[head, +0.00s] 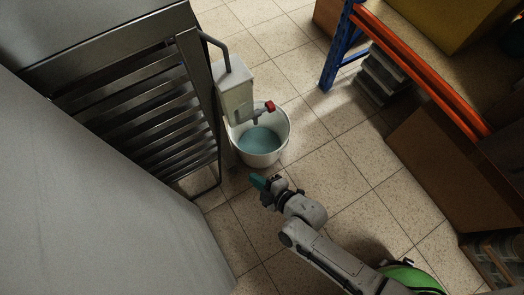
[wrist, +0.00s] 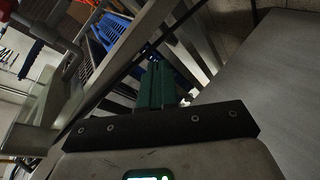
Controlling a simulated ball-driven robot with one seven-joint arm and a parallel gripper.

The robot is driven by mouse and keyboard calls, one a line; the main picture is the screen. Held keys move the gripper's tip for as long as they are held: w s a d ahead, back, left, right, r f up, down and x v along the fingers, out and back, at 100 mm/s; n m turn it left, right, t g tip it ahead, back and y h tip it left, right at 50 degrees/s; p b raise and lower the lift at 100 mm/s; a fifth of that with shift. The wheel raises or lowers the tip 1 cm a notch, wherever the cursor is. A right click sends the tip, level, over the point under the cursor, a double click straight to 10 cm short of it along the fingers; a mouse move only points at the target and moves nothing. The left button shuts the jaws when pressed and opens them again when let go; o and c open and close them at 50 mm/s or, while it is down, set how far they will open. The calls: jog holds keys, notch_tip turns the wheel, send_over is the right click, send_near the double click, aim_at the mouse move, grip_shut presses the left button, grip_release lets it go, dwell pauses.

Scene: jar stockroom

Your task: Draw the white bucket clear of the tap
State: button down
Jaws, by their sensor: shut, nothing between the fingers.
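The white bucket (head: 264,160) stands on the tiled floor with blue liquid inside. The tap (head: 260,116) has a red handle and sticks out over the bucket from a pale box (head: 236,90) beside the metal rack. My gripper (head: 257,183) is below the bucket in the head view, apart from it, with its teal fingers pointing left towards the rack. The fingers are together and empty; they also show in the wrist view (wrist: 155,86). I cannot make out the bucket in the wrist view.
A slatted metal rack (head: 150,110) stands left of the bucket, with a large grey surface (head: 110,210) in front. A blue and orange shelf (head: 420,65) and cardboard boxes (head: 440,165) stand at the right. Tiled floor (head: 325,165) is clear right of the bucket.

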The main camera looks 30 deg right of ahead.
notch_tip(320, 180, down, 8)
jog(key=s+n+t+h+b, duration=0.1)
jog(key=s+n+t+b, duration=0.1)
jog(key=b, duration=0.3)
jog(key=n+t+h+b, duration=0.2)
jog(key=t+h+b, duration=0.1)
jog(key=b, duration=0.6)
send_near(256, 156)
jog(key=w+a, duration=0.1)
jog(key=w, duration=0.4)
jog(key=shift+w+d+f+b, duration=0.3)
jog(key=shift+w+d+b, duration=0.2)
jog(key=shift+w, duration=0.05)
jog(key=shift+w, duration=0.1)
